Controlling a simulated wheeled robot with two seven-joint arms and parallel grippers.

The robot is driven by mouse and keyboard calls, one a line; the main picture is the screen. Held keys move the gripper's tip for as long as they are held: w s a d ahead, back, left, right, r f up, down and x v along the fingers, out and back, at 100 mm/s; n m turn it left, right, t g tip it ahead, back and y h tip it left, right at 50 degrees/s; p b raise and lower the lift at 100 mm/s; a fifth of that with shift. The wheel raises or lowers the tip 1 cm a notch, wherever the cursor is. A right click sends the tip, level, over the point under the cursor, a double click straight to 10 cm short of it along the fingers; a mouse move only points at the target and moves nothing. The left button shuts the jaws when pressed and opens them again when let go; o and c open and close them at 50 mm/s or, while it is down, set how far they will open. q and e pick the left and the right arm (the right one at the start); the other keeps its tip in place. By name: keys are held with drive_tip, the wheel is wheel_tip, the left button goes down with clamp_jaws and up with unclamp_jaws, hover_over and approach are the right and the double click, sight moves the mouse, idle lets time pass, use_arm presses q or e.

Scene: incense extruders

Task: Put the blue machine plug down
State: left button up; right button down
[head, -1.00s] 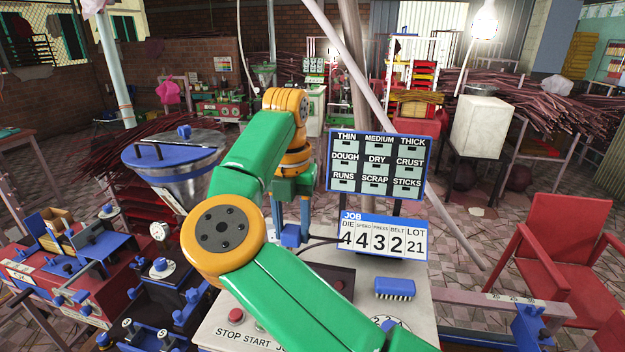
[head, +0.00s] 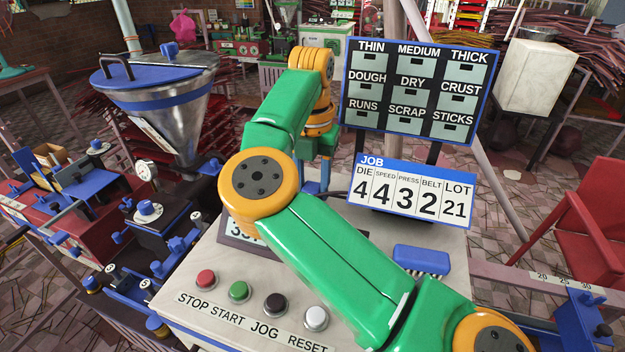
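My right arm comes in from the lower right, bends at an orange joint and reaches over the console. My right gripper (head: 319,178) points down behind the arm, at the far side of the console. My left gripper is not in view.
The pale console (head: 215,262) carries stop, start, jog and reset buttons, and a blue brush (head: 422,260) at right. The job board (head: 415,190) and label rack (head: 418,90) rise behind it. A steel hopper (head: 165,105) stands left, a red chair (head: 590,225) right.

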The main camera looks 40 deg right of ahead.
sight(312, 186)
drive_tip(key=shift+a+f, duration=0.15)
drive_tip(key=shift+f, duration=0.2)
drive_tip(key=shift+c, duration=2.2)
unclamp_jaws()
drive_tip(key=shift+r, duration=0.25)
wheel_tip(312, 186, up, 8)
drive_tip(key=shift+f+p, duration=0.25)
drive_tip(key=shift+p, duration=0.55)
wheel_tip(312, 186, up, 5)
drive_tip(key=p, duration=0.2)
drive_tip(key=shift+r+p, duration=0.15)
drive_tip(key=shift+p, duration=0.25)
